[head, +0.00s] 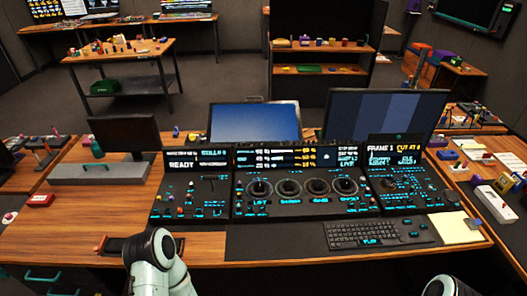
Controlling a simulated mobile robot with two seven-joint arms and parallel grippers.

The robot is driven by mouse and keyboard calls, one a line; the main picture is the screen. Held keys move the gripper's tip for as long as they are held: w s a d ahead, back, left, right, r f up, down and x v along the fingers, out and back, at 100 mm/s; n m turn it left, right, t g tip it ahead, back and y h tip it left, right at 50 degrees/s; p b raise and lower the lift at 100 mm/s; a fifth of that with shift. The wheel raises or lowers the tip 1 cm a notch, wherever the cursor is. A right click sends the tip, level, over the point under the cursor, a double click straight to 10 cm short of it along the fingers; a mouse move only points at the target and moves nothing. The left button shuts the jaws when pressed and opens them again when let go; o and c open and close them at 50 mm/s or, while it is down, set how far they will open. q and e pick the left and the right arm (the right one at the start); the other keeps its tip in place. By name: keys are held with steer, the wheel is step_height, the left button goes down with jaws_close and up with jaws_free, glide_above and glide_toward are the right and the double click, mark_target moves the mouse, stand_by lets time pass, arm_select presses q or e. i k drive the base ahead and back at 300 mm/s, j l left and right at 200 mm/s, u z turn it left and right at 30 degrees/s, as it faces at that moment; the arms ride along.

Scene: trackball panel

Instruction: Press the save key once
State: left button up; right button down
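A dark control panel (222,205) stands on the wooden desk, with a row of trackballs (289,187) in its middle section and small keys on both sides. I cannot read which key is the save key at this size. The left display (183,160) shows "READY", and the right display (392,152) shows "FRAME 1" and "CUT AT" text. A white and black link of my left arm is at the bottom left, in front of the desk edge. A small part of my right arm is at the bottom right edge. Neither gripper can be seen.
A keyboard (350,232) and a yellowish pad (455,228) lie in front of the panel. Two monitors (255,121) (385,113) stand behind it. A dark tray (142,247) lies at the front left. The desk left of the panel (85,215) is mostly clear.

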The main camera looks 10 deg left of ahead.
mark_target(413, 235)
steer(key=l+z, duration=0.1)
steer(key=z, duration=0.25)
steer(key=l+z, duration=0.1)
steer(key=z, duration=0.25)
steer(key=l+z, duration=0.1)
steer(key=z, duration=0.25)
